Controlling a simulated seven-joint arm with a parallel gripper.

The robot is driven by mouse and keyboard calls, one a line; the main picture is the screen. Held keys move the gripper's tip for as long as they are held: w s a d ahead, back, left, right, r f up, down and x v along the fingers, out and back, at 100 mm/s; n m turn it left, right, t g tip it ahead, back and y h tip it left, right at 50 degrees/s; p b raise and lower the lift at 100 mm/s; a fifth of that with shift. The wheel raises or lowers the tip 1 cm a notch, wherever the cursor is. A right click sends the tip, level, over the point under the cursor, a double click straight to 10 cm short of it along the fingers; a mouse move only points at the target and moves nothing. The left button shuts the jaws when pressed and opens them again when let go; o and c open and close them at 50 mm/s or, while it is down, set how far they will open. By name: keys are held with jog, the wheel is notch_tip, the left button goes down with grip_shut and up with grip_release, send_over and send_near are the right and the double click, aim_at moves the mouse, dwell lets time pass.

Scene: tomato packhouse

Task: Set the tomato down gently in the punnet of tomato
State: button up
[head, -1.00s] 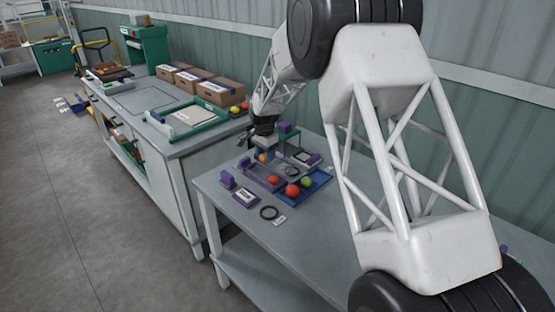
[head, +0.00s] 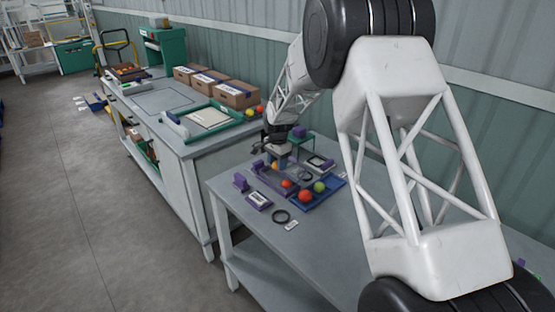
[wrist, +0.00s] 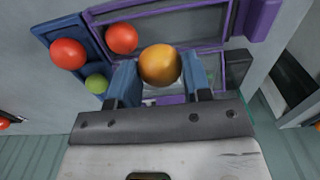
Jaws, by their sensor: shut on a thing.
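My gripper (wrist: 160,72) is shut on an orange tomato (wrist: 160,64), with one blue finger on each side of it. In the head view the gripper (head: 279,156) points down and the orange tomato (head: 275,166) shows below it. The purple-rimmed tray (wrist: 92,22), which looks like the punnet, lies beneath. A red tomato (wrist: 122,38) sits in its left end in the wrist view; it also shows in the head view (head: 287,183). The held tomato appears over the other part of this tray. I cannot tell whether it touches the bottom; fingers and gripper hide part of the tray.
A blue tray (wrist: 43,28) beside the punnet holds a red tomato (wrist: 68,54) and a green tomato (wrist: 96,83). A green stand (head: 302,139) is behind.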

jog(key=shift+f, duration=2.5)
jog(key=o, duration=0.8)
jog(key=shift+c, duration=0.2)
jog(key=c, duration=0.3)
jog(key=shift+r, duration=0.1)
jog(key=shift+r, duration=2.9)
